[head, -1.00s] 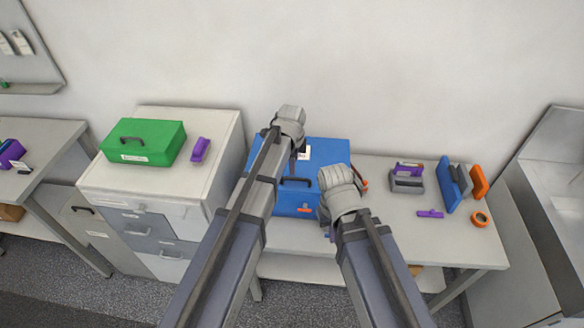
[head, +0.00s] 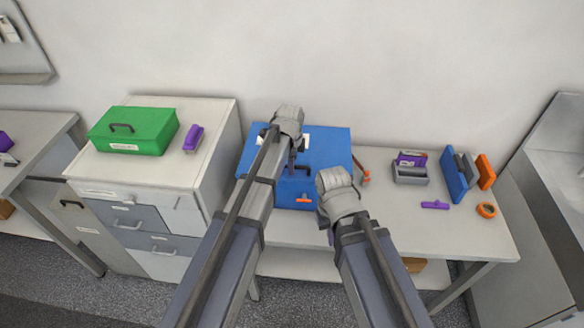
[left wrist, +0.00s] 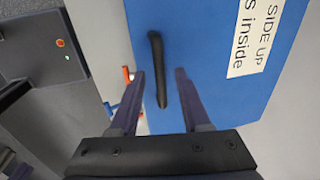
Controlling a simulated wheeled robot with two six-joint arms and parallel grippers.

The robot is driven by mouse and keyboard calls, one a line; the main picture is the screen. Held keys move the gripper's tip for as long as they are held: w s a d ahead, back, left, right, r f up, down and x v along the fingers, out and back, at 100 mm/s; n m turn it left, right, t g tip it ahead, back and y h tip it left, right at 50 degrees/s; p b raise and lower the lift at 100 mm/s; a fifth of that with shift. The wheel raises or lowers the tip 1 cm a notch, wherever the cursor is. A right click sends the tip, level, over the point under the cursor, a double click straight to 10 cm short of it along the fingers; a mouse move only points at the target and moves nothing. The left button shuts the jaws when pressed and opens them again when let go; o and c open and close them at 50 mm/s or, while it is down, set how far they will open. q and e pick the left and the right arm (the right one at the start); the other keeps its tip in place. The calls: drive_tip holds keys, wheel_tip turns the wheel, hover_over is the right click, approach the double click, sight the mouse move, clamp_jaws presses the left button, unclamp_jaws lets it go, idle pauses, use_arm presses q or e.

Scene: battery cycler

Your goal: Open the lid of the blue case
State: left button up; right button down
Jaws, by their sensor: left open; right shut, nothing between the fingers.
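The blue case (head: 328,148) stands closed on the bench, its white label on top. The left wrist view shows its blue lid (left wrist: 205,45) and dark handle (left wrist: 158,70). My left gripper (left wrist: 160,73) is open, with one finger on each side of the handle; I cannot tell whether they touch it. In the head view, my left gripper (head: 297,166) is over the case front and partly covers the handle. An orange latch (head: 304,198) shows on the case front. My right gripper (head: 329,234) is shut and empty at the case's front right, mostly hidden by its wrist.
The bench (head: 400,225) also holds a grey bin (head: 410,172), a purple piece (head: 435,205), an orange ring (head: 486,210) and upright blue and orange panels (head: 455,178) at right. A green case (head: 135,130) and a purple item (head: 193,138) stand on the left cabinet.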

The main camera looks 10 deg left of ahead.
use_arm(q)
drive_tip(key=shift+c, duration=0.3)
clamp_jaws()
idle(1.1)
